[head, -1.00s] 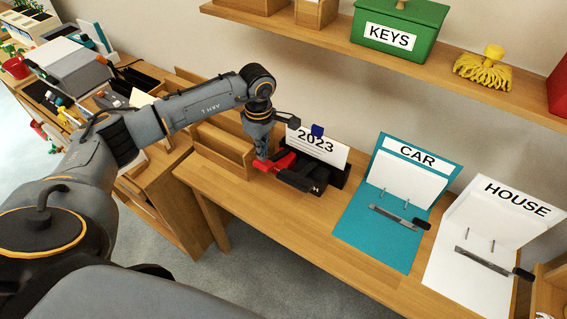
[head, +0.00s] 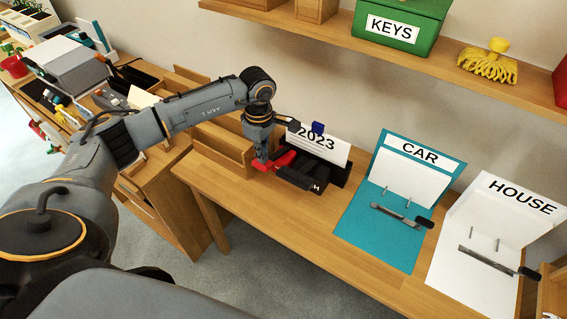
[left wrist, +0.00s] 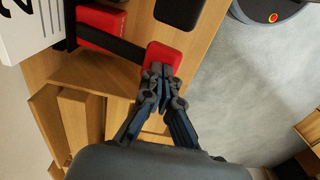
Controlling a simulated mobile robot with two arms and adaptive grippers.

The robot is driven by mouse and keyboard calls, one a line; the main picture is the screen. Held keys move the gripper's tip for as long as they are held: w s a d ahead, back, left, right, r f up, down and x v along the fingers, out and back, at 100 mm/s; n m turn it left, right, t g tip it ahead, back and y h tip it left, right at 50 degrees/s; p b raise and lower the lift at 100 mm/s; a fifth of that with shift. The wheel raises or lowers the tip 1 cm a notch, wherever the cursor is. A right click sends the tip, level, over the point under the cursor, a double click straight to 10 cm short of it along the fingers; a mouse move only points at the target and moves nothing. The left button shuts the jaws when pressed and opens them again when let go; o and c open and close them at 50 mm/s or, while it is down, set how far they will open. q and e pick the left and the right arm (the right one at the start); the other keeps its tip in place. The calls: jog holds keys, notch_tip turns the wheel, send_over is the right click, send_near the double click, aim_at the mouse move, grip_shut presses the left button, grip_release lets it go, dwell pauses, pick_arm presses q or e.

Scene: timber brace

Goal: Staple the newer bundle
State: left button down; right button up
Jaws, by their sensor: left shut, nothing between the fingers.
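A sheet bundle marked 2023 (head: 322,147), with a blue clip (head: 318,128) on its top edge, leans upright in a black holder. A red and black device (head: 283,160), which looks like a stapler, lies in front of it on the desk. My left gripper (head: 261,158) points down at the device's red left end. In the left wrist view the shut, empty fingertips (left wrist: 163,76) are at the edge of a red block (left wrist: 162,58) on a black bar; I cannot tell whether they press on it. Part of the bundle (left wrist: 30,35) shows there too. My right gripper is out of view.
A teal CAR binder (head: 385,200) and a white HOUSE binder (head: 485,240) lie open to the right. A wooden tray (head: 222,150) stands left of the stapler. A shelf (head: 400,45) with a green KEYS box (head: 392,28) hangs above. The desk front is clear.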

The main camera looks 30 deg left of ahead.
aim_at(261, 166)
pick_arm(q)
jog(key=shift+f+b, duration=0.85)
jog(key=shift+f, duration=0.3)
jog(key=shift+s+f, duration=0.1)
jog(key=shift+s+f+b, duration=0.5)
jog(key=shift+f, duration=0.2)
jog(key=shift+r+p, duration=2.7)
jog(key=shift+r, duration=1.9)
